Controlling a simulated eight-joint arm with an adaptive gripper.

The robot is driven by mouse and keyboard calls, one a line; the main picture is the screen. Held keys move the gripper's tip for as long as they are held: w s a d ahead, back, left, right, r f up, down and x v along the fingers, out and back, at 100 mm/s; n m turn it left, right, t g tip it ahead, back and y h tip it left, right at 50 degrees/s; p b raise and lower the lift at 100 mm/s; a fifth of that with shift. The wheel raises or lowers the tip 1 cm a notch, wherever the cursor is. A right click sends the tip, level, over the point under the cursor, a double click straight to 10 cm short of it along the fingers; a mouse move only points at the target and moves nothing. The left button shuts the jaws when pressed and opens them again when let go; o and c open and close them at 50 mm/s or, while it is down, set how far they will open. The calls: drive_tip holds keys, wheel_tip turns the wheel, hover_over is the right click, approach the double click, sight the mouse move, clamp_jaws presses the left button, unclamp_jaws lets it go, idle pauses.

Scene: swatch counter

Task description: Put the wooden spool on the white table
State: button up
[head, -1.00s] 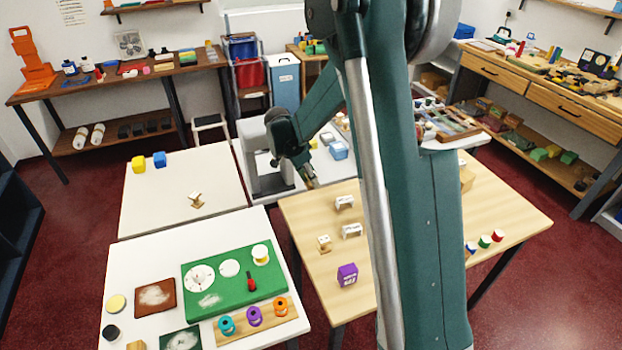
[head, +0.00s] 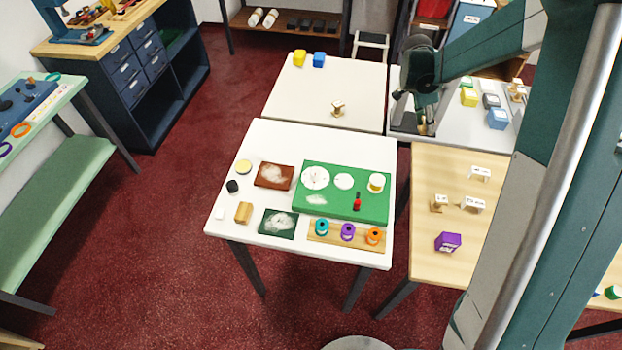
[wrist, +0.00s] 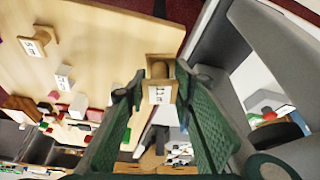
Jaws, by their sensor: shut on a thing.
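My gripper (wrist: 158,103) is shut on a wooden spool (wrist: 159,68) with a pale printed label, held between the green fingers in the wrist view. In the head view my gripper (head: 424,122) hangs near the right edge of the rear cream table; the spool in it is too small and dark to make out there. The white table (head: 290,140) stands in front and to the left of it. A similar small wooden piece (head: 338,107) stands on the rear cream table (head: 300,90), and another (head: 438,203) on the light wood table (head: 428,165).
The white table carries a green mat (head: 345,207), a wooden rack (head: 318,238) with coloured spools, a brown pad (head: 272,176), a dark green pad (head: 278,223) and small items at its left. Its back strip is bare. A purple box (head: 448,242) stands on the wood table.

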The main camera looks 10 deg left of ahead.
drive_tip(key=a+r+n+t, duration=0.1)
drive_tip(key=a+r+n, duration=0.15)
drive_tip(key=a, duration=2.05)
drive_tip(key=r+n+t+y+p, duration=0.1)
drive_tip(key=r+n, duration=0.1)
drive_tip(key=n, duration=0.2)
hover_over(303, 135)
drive_tip(key=s+a, duration=0.1)
drive_tip(key=shift+s+a+f, duration=0.1)
drive_tip(key=shift+s, duration=0.1)
drive_tip(key=shift+f, duration=0.1)
drive_tip(key=shift+f+b, duration=0.3)
drive_tip(key=shift+f, duration=2.7)
drive_tip(key=shift+f, duration=1.9)
drive_tip(key=shift+f+b, duration=0.2)
drive_tip(key=shift+b, duration=0.2)
drive_tip(key=o, duration=0.9)
drive_tip(key=shift+r, duration=0.1)
